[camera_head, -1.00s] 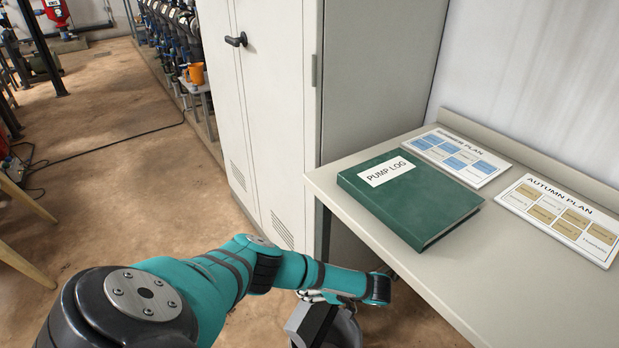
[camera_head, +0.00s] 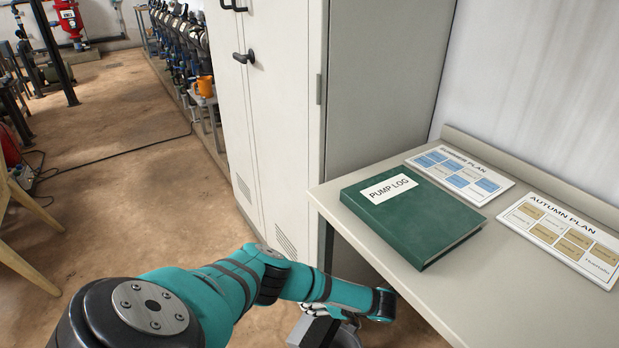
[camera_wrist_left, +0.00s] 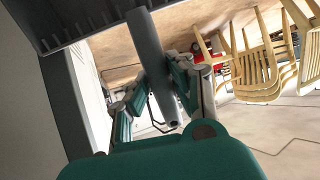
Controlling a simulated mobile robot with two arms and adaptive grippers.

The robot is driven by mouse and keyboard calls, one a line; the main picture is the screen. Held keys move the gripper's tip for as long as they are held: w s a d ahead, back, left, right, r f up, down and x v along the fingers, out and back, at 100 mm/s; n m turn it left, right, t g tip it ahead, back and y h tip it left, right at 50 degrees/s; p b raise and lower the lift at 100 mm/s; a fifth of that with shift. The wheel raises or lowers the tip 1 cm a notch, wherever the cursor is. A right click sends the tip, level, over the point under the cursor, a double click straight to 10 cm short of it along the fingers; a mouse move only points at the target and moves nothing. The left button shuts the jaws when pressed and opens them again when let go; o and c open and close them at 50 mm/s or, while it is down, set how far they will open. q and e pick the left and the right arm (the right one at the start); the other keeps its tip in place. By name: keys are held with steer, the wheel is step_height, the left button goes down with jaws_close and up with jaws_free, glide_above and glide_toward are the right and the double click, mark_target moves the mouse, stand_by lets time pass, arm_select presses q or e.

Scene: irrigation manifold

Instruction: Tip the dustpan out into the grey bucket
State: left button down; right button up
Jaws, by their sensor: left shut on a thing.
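My left gripper (camera_wrist_left: 160,98) is shut on the grey handle of the dustpan (camera_wrist_left: 150,50), with one finger on each side of it. The dark pan of the dustpan shows at the top left of the left wrist view, cut by the frame edge; what lies in it cannot be seen. In the head view my left arm reaches in from the lower left, its wrist beside the near left edge of the desk. A grey shape shows below that wrist, mostly cut off, and I cannot tell what it is. My right gripper is not in view.
A desk (camera_head: 505,295) with a green pump log (camera_head: 412,217) and two plan boards (camera_head: 460,175) is at the right. A tall pale cabinet (camera_head: 285,110) stands behind. Open floor (camera_head: 130,190) lies to the left. Wooden chairs (camera_wrist_left: 245,70) show in the left wrist view.

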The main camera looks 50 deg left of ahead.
arm_select(q)
steer(key=shift+f, duration=0.6)
steer(key=shift+r, duration=0.15)
step_height(320, 180, up, 2)
steer(key=shift+r+p, duration=0.25)
steer(key=shift+p, duration=0.75)
steer(key=shift+f, duration=0.2)
step_height(320, 180, down, 2)
steer(key=shift+f+b, duration=0.2)
steer(key=shift+b, duration=1)
step_height(320, 180, up, 3)
steer(key=p, duration=0.2)
steer(key=shift+f+p, duration=0.1)
steer(key=shift+p, duration=0.2)
steer(key=shift+f, duration=0.1)
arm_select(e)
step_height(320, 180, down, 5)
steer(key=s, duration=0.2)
arm_select(q)
step_height(320, 180, down, 2)
steer(key=shift+f+b, duration=0.25)
steer(key=shift+b, duration=0.95)
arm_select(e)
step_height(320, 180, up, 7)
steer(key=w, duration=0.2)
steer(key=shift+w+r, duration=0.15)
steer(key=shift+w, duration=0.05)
arm_select(q)
steer(key=shift+r, duration=0.1)
